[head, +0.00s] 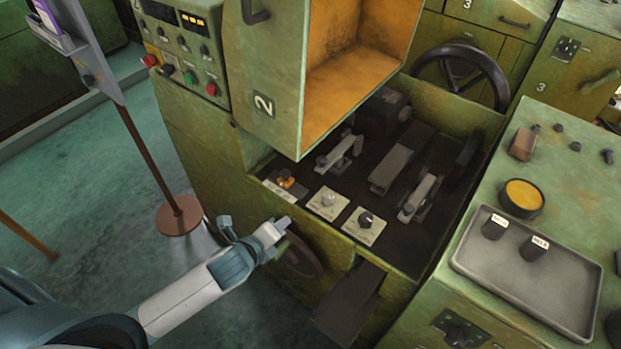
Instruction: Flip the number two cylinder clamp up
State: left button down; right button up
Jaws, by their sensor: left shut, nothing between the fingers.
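The green machine marked 2 (190,140) stands in the middle with its hood raised over a dark bed (345,185). On the bed are two pale metal lever-like clamps: one at the left (341,152) and one at the right (420,197). Both lie low and slanting. I cannot tell from the picture which one is the cylinder clamp. My left gripper (281,225) is shut and empty, in front of the machine's near-left edge, apart from both clamps and nearer to me. My right gripper is not in view.
Small plates with knobs (364,225) line the bed's near edge. The raised hood (330,75) overhangs the back. A handwheel (300,257) is beside my left gripper, and a dark chute (349,303) juts out. A grey tray (575,297) with two dark cylinders sits right.

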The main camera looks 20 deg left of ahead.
aim_at(307, 191)
pick_arm(q)
jog(key=w+r+m+h, duration=0.1)
jog(key=w+r+m, duration=0.1)
jog(key=m, duration=0.2)
jog(key=w+r+m+t+h, duration=0.1)
jog(key=w+m, duration=0.1)
jog(key=m, duration=0.3)
jog(key=w+r+m+t+h, duration=0.1)
jog(key=w+r+m, duration=0.1)
jog(key=m, duration=0.3)
jog(key=shift+w+a+r, duration=0.1)
jog(key=shift+w+r, duration=0.15)
jog(key=shift+r, duration=0.05)
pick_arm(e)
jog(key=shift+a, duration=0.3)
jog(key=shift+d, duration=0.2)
